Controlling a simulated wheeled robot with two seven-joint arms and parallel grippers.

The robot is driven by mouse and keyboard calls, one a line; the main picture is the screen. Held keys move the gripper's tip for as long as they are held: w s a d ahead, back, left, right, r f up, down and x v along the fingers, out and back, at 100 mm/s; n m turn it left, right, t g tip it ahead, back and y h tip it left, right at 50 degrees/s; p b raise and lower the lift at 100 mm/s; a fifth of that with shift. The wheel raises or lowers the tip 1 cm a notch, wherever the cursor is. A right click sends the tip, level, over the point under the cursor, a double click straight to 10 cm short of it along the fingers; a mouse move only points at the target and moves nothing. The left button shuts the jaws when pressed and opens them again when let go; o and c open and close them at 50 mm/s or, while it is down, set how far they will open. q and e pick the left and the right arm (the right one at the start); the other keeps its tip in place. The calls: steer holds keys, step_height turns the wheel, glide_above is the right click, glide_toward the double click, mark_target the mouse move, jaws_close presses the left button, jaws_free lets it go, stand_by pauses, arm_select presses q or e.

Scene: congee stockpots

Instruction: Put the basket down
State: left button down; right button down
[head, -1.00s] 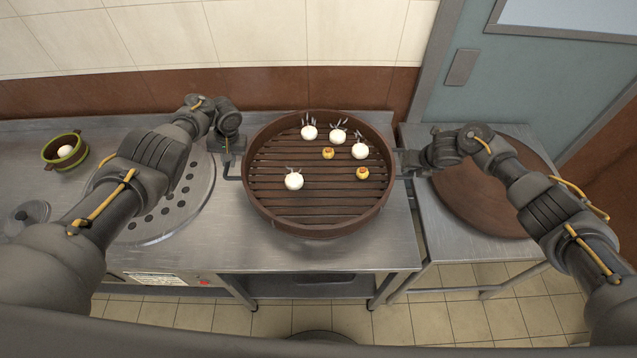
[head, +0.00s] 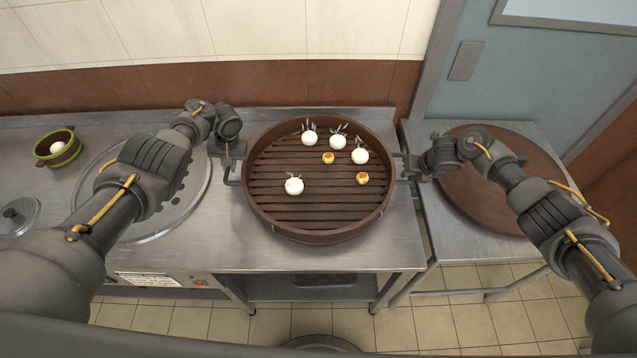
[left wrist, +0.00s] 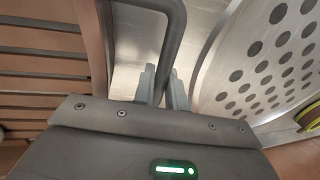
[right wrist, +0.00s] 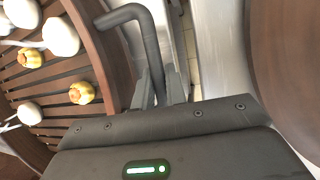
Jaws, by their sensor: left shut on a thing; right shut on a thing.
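The basket (head: 318,225) is a large round brown slatted tray with a raised rim, level over the steel counter. White buns (head: 294,186) with thin grey prongs and small yellow pieces (head: 361,178) lie in it. My left gripper (head: 232,172) is shut on the dark bar handle at its left side, which shows in the left wrist view (left wrist: 173,40). My right gripper (head: 406,168) is shut on the opposite handle, seen in the right wrist view (right wrist: 150,45). The basket's underside is hidden, so I cannot tell whether it touches the counter.
A perforated round steel plate (head: 195,190) is left of the basket. A green-rimmed bowl (head: 42,151) with a white ball and a metal lid (head: 22,222) are at the far left. A round brown board (head: 475,205) lies on the side table (head: 425,215), across a narrow gap.

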arm_select(q)
steer(key=c, duration=1.5)
jaws_free()
arm_select(e)
steer(key=c, duration=1.5)
jaws_free()
arm_select(q)
steer(key=shift+o, duration=0.3)
steer(key=shift+s, duration=0.1)
arm_select(e)
steer(key=shift+o, duration=0.3)
arm_select(q)
steer(key=shift+d+r, duration=0.1)
steer(key=shift+r, duration=0.2)
step_height(320, 180, up, 11)
steer(key=d, duration=0.2)
arm_select(e)
steer(key=v, duration=1.2)
arm_select(q)
steer(key=shift+d+r, duration=0.1)
